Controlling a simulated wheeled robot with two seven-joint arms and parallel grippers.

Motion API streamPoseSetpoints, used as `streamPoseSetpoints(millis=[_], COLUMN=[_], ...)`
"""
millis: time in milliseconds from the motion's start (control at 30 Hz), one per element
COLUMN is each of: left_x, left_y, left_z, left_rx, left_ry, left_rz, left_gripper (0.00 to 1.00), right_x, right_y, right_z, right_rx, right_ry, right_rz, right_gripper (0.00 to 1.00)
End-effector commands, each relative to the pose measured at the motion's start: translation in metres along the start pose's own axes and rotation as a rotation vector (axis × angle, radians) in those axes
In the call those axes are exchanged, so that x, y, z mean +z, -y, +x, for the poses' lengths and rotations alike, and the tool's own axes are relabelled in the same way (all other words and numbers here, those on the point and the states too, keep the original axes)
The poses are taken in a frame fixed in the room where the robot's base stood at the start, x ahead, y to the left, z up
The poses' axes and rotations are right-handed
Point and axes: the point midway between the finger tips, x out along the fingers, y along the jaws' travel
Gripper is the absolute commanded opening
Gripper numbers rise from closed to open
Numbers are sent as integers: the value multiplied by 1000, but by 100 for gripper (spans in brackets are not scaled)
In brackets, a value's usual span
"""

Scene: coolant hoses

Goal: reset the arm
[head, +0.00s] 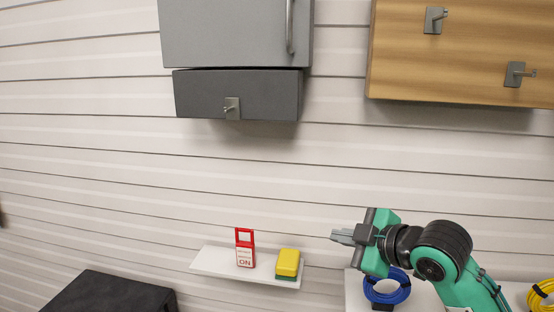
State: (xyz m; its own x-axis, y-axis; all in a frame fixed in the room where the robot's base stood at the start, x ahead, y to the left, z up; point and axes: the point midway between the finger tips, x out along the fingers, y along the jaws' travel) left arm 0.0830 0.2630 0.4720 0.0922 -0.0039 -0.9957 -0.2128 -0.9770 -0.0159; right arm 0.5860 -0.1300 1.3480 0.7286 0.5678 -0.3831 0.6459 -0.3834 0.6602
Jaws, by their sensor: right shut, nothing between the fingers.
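My right arm (445,255) comes in from the lower right of the head view, green and black. Its gripper (342,236) points left, shut and empty, in front of the slatted wall. It is to the right of and above a small white shelf. My left gripper is not in view.
The white shelf (215,261) holds a red and white ON sign (245,250) and a yellow and green block (288,263). A blue hose coil (387,296) sits below my right gripper. A yellow coil (540,294) is at the right edge. A dark box (110,295) stands lower left. A grey cabinet (230,35) and wooden board (455,60) with hooks hang above.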

Motion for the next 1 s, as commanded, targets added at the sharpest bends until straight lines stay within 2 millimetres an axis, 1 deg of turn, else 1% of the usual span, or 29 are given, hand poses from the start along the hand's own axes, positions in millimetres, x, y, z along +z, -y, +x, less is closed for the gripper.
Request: streamPoseSetpoints(millis=[33,200,267,333,467,500,667,700,767,900,1000], left_x=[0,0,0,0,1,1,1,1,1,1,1], left_y=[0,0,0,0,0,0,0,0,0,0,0], left_z=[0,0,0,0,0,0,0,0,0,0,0], left_rx=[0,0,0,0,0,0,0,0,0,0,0], left_ry=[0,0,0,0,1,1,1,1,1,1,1], left_rz=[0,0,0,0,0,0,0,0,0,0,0], left_gripper=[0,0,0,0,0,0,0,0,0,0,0], right_x=[14,57,71,89,119,128,162,170,181,204,217], right_y=[19,71,90,114,158,171,226,240,261,308,336], right_z=[6,14,15,15,9,6,-11,-17,-27,-55,-75], right_rx=[-16,-39,-45,-52,-61,-62,-63,-61,-60,-48,-35], right_ry=[23,113,146,191,279,309,434,469,522,653,740], right_rz=[50,210,267,335,459,497,648,685,740,860,930], right_gripper=[0,0,0,0,0,0,0,0,0,0,0])
